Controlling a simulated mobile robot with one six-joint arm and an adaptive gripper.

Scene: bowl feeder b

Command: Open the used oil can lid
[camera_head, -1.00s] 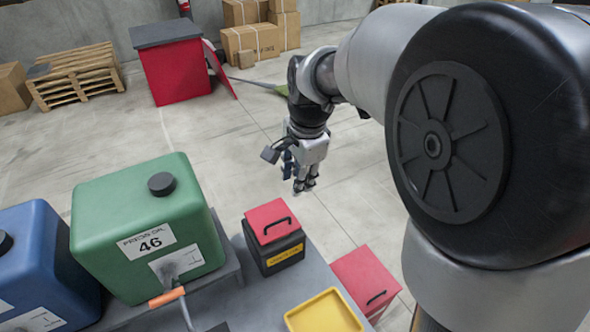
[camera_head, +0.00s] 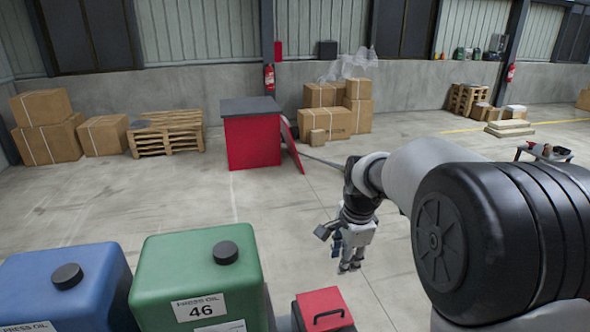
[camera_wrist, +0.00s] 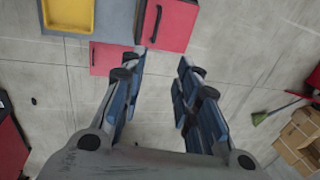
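The used oil can's red lid (camera_head: 322,308), with a black handle, shows at the bottom edge of the head view. It lies closed; the can's body is almost wholly cut off there. My gripper (camera_head: 350,268) hangs fingers-down above and right of it in that picture, apart from it. In the wrist view, the lid with its handle (camera_wrist: 168,25) shows at the top. My gripper (camera_wrist: 162,68) has its fingers spread apart with nothing between them and the floor below.
A green press oil tank (camera_head: 195,275) and a blue tank (camera_head: 70,290) stand left of the can. The wrist view shows a yellow tray (camera_wrist: 67,12) and another red box (camera_wrist: 105,58) nearby. A red cabinet (camera_head: 252,142) stands farther back. Open floor lies between.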

